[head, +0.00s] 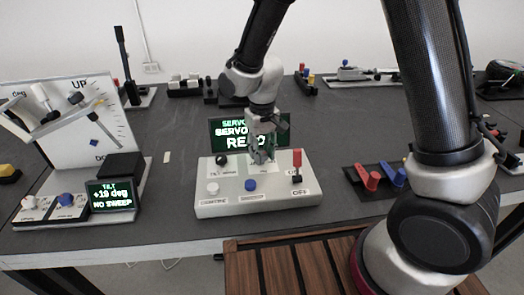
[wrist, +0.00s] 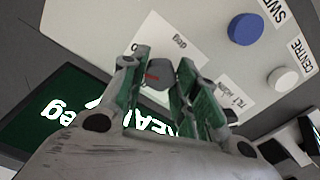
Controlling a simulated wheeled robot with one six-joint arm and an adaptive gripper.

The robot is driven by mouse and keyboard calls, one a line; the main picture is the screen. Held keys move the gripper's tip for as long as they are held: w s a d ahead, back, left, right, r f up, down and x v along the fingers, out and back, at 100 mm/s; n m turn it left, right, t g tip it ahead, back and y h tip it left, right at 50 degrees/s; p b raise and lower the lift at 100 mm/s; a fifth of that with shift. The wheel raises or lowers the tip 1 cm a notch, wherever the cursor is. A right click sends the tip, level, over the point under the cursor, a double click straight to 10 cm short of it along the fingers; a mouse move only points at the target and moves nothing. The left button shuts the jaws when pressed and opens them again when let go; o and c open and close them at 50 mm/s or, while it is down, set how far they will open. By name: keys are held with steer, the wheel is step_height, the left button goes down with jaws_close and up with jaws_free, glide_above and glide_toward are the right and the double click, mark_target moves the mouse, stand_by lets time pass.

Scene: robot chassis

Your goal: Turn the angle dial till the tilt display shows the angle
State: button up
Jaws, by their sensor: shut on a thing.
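A white control box (head: 225,208) stands mid-table. My gripper (head: 262,157) points down at its top, fingers shut on the grey angle dial, which has a red mark; the wrist view shows the dial (wrist: 158,73) between the fingertips (wrist: 165,80). In the head view the fingers hide the dial. The tilt display (head: 110,196) at the left reads "TILT +19 deg NO SWEEP". A larger green-lit screen (head: 228,133) behind the box shows "SERVO" and "READ", partly hidden by my gripper. The angle it may give is not readable.
A white UP-marked scale board (head: 112,112) stands at the left. Red and blue levers (head: 380,176) sit at the right.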

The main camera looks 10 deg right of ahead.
mark_target(262, 153)
steer(key=o, duration=1)
steer(key=shift+o, duration=0.2)
step_height(262, 153, up, 12)
